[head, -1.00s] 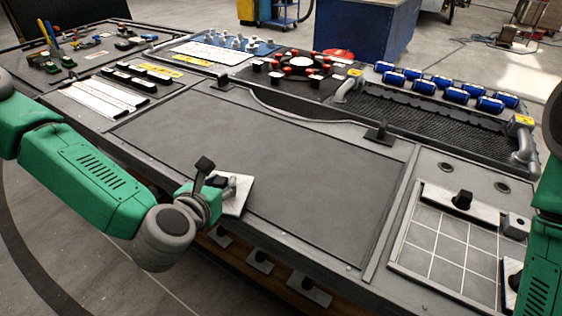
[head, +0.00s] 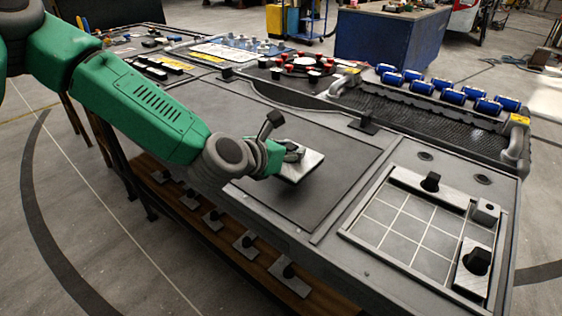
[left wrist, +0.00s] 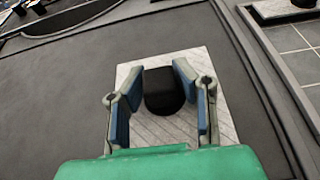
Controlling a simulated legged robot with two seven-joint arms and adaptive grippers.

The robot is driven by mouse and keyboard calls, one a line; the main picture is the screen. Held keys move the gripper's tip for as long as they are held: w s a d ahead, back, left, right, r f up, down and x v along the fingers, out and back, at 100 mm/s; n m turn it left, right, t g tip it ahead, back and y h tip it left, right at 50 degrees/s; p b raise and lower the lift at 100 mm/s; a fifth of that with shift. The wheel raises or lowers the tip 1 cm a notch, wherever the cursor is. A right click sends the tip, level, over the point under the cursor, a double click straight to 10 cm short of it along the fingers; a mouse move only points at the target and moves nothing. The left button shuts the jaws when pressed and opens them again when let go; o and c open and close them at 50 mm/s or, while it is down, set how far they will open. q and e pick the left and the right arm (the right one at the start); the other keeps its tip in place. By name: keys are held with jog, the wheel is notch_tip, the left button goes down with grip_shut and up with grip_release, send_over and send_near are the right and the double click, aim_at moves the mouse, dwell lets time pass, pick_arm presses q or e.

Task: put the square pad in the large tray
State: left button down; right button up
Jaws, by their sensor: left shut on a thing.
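The square pad (head: 304,167) is a pale metal plate with a black knob (left wrist: 165,92). My left gripper (head: 292,152) is shut on this knob, one finger on each side, and holds the pad over the dark bench mat. In the left wrist view the pad (left wrist: 160,128) shows beneath the fingers. The large tray appears to be the gridded frame (head: 400,228) at the bench's right end, to the right of the gripper. Its left and middle cells are bare. My right gripper is out of view.
In the tray lie a long knobbed plate (head: 408,183) at the back, a small block (head: 486,211) at the corner and another knobbed plate (head: 473,279) at the right. More knobbed plates (head: 290,278) rest on the low wooden shelf.

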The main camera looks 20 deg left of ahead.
aim_at(295, 167)
pick_arm(q)
jog(key=shift+d+f, duration=0.55)
jog(key=f, duration=0.1)
jog(key=d+f, duration=0.1)
jog(key=f, duration=0.1)
jog(key=shift+b, duration=0.35)
jog(key=shift+a, duration=0.4)
jog(key=c, duration=1.3)
grip_release()
jog(key=shift+s+a+f, duration=0.1)
jog(key=shift+a, duration=0.4)
jog(key=shift+d, duration=0.35)
jog(key=shift+s+d+r, duration=0.1)
jog(key=shift+s+r, duration=0.1)
jog(key=shift+s, duration=0.05)
jog(key=v, duration=0.7)
jog(key=a+p+v, duration=0.1)
jog(key=v, duration=0.2)
jog(key=shift+s, duration=0.25)
jog(key=shift+s+r, duration=0.15)
jog(key=shift+s, duration=0.1)
jog(key=shift+s+d, duration=0.1)
jog(key=shift+d+r, duration=0.1)
jog(key=shift+d, duration=0.15)
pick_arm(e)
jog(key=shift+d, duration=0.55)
